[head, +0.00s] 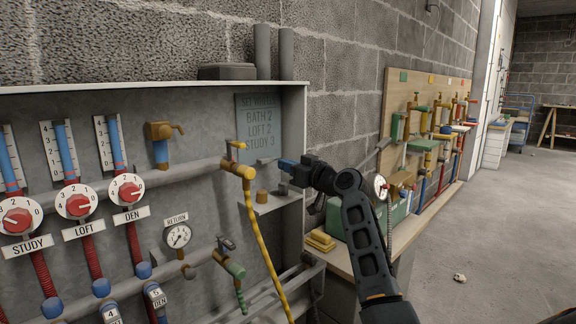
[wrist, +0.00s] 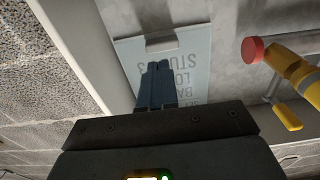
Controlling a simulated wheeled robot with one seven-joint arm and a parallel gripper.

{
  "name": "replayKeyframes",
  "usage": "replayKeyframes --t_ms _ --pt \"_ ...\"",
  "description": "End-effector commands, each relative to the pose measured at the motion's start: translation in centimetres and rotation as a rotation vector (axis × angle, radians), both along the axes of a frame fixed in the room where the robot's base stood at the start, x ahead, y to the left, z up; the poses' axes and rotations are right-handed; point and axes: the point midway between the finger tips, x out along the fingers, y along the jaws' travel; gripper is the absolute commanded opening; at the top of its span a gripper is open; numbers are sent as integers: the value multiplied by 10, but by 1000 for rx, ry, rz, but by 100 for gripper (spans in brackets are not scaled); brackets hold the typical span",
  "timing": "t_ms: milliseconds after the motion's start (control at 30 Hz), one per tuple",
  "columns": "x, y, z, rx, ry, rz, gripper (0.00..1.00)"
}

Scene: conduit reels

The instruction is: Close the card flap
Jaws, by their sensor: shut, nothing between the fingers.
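The grey-blue card (head: 258,118) is on the cabinet's back wall near its right end, with lettering reading BATH 2, LOFT 2, STUDY 3. In the wrist view the card (wrist: 195,70) appears upside down, with a pale tab (wrist: 161,43) at its edge. I cannot tell a separate flap from the card, nor its angle. My gripper (head: 285,165) is shut and empty, its blue fingers in front of the card's lower right area. In the wrist view the shut fingers (wrist: 157,70) overlap the card and hide part of its lettering; contact cannot be told.
A yellow tap (head: 238,170) with a yellow hose (head: 262,240) stands just left of my gripper. A small shelf (head: 276,203) with a brass knob lies below it. The cabinet's right side wall (head: 294,120) is close. Dials and pipes fill the left. Open floor lies right.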

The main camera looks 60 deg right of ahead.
Motion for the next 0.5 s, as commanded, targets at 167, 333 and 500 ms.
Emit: replayKeyframes --t_ms 167,333,500 --pt "-21 5 0 0 2 -1 0" --pt "-45 11 0 1 2 -1 0" --pt "-71 17 -1 1 2 -1 0"
